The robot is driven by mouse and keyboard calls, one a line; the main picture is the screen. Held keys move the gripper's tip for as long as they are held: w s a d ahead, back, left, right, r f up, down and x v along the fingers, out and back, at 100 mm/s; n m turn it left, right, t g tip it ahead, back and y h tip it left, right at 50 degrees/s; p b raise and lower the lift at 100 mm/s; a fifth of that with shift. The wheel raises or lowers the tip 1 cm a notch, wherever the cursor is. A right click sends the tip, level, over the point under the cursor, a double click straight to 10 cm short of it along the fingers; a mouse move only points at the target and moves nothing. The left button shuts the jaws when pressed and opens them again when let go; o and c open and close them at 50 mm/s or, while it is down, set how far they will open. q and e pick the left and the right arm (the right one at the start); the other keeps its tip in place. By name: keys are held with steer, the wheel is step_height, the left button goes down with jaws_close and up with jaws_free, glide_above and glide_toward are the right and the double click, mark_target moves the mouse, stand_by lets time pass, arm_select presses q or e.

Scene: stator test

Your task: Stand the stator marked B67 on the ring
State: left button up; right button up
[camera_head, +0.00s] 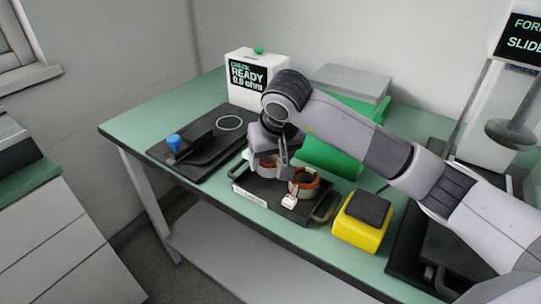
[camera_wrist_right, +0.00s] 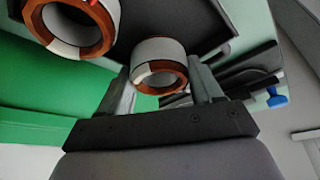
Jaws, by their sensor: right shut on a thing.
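My right gripper (camera_head: 269,152) is over the left part of a black tray (camera_head: 270,197), shut on a grey stator with copper windings (camera_head: 264,169). In the right wrist view that stator (camera_wrist_right: 160,62) sits between the two fingers. Whether it touches the tray is unclear. A second stator (camera_head: 305,181) stands in the right part of the tray, with a white tag (camera_head: 290,201) by it; it also shows in the wrist view (camera_wrist_right: 75,25). I cannot read B67 on either. The pale ring (camera_head: 230,123) lies bare on a black test plate (camera_head: 208,150) to the left. My left gripper is out of view.
A white tester (camera_head: 256,77) reading READY stands behind the plate. A blue-handled part (camera_head: 174,142) is at the plate's left end. A screen stand rises far right.

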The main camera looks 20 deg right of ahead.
steer(key=shift+f, duration=0.3)
steer(key=o, duration=1.3)
steer(key=shift+o, duration=0.2)
steer(key=shift+r, duration=0.4)
steer(key=v, duration=1.2)
steer(key=shift+r+p, duration=0.2)
steer(key=shift+p, duration=0.25)
